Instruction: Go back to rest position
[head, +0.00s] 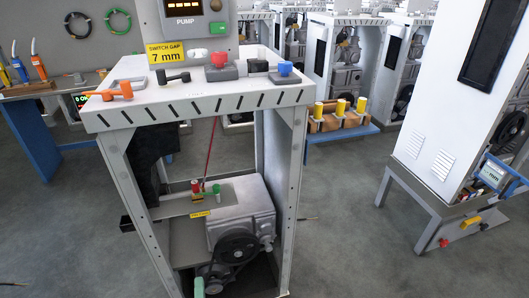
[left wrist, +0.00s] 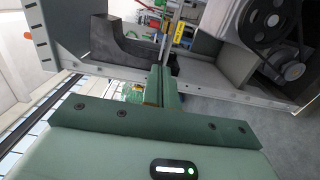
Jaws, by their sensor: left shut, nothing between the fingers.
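My left gripper (left wrist: 164,80) is green. In the left wrist view its two fingers are together with nothing between them. They point toward the lower opening of the near dispenser frame, and I cannot tell whether they touch it. In the head view a small green tip, which seems to be this gripper (head: 198,286), shows at the bottom edge, low by the near frame. The near dispenser frame (head: 136,116) is white, with a slotted top and grey legs. Its grey pump (head: 243,215) with a black pulley sits inside. My right gripper is not in view.
The frame's top carries an orange handle (head: 109,92), a red knob (head: 219,61) and a blue knob (head: 285,68). A blue-legged bench (head: 36,143) stands at left, a white cabinet (head: 443,120) at right. Grey floor (head: 345,225) between the near frame and the cabinet is mostly clear.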

